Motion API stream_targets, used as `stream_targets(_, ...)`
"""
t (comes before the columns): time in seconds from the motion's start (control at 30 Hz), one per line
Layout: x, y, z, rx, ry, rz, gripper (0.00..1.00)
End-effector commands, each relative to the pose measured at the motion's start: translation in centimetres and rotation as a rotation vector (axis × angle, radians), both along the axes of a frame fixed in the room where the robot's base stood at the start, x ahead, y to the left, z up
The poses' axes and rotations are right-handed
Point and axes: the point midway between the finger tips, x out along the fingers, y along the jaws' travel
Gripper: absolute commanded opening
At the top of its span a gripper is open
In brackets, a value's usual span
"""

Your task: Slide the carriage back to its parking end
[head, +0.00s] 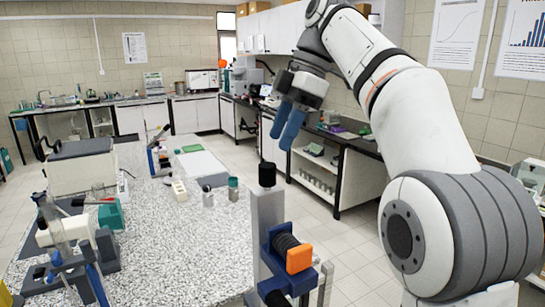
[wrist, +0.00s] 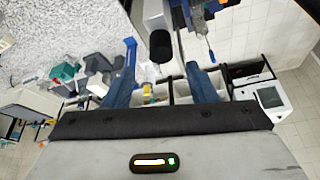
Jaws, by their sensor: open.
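A blue bracket (head: 277,262) with a black ribbed part and an orange block (head: 299,259) sits against a grey bar (head: 268,215) at the front of the bench. I cannot tell for sure whether this is the carriage. A black knob (head: 267,174) tops the bar's far end. In the wrist view the knob (wrist: 161,46) shows between my fingers in the picture, and blue parts (wrist: 212,6) show at the top edge. My gripper (head: 283,126) is open and empty, above and beyond the knob in the head view. Its blue fingers also show in the wrist view (wrist: 160,56). The parking end is not identifiable.
The speckled bench (head: 170,245) holds a teal-topped jar (head: 233,188), a grey jar (head: 208,197) and a lab stand (head: 60,235) at left. A dark-topped side counter (head: 340,143) stands behind. The bench's middle is mostly clear.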

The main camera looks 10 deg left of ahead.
Motion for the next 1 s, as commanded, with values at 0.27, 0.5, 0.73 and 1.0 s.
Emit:
stream_targets(0.27,-0.5,1.0,-2.1,0.001,0.001,0.019,0.52)
stream_targets(0.5,-0.9,2.2,-5.0,-0.001,0.002,0.018,0.52)
stream_targets(0.73,-1.1,2.8,-6.6,0.000,0.000,0.017,0.52)
stream_targets(1.0,-1.1,2.9,-6.9,0.001,-0.001,0.017,0.52)
